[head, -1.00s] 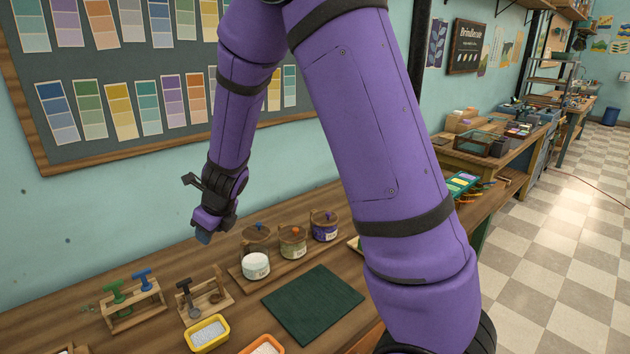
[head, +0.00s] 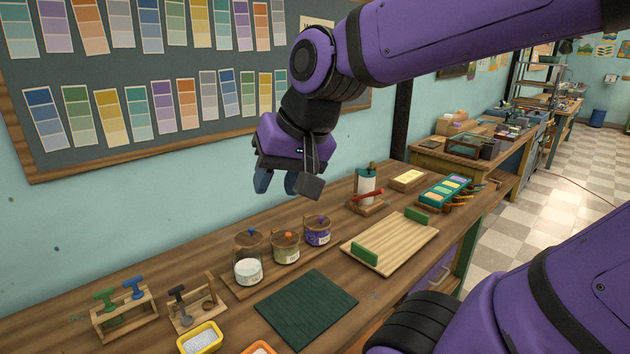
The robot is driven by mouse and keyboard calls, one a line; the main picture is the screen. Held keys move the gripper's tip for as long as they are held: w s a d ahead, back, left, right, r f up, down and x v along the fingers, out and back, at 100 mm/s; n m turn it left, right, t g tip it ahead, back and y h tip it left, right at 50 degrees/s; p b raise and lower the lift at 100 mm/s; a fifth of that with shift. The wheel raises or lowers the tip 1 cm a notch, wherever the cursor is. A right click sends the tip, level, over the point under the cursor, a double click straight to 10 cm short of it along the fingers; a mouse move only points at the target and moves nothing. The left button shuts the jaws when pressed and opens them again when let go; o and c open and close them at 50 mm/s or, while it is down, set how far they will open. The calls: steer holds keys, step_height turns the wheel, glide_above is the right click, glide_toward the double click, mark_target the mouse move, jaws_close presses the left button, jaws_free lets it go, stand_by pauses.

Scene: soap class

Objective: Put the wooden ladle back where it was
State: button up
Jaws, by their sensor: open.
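I cannot pick out a wooden ladle for certain in the head view. A small wooden rack (head: 197,312) at the lower left holds a dark-handled tool (head: 178,294) and a brown, rounded piece (head: 208,303), too small to identify. My gripper (head: 284,184) hangs above the back of the bench, in front of the wall and behind the lidded jars. Its two fingers are apart and nothing shows between them.
Several lidded jars (head: 285,247) stand on a wooden board. A dark green mat (head: 305,308) lies in front. A wooden tray (head: 391,241) with green handles is to the right. Behind it are a white roll-like object (head: 367,184) on a stand and a colourful palette (head: 450,188).

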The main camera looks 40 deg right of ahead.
steer(key=s+d+n+h, duration=0.1)
steer(key=s+d+n, duration=0.1)
steer(key=s+n, duration=0.2)
steer(key=shift+s+d+r+h, duration=0.15)
steer(key=shift+s+r+h, duration=0.2)
steer(key=shift+s, duration=0.4)
steer(key=shift+c, duration=0.2)
stand_by(0.3)
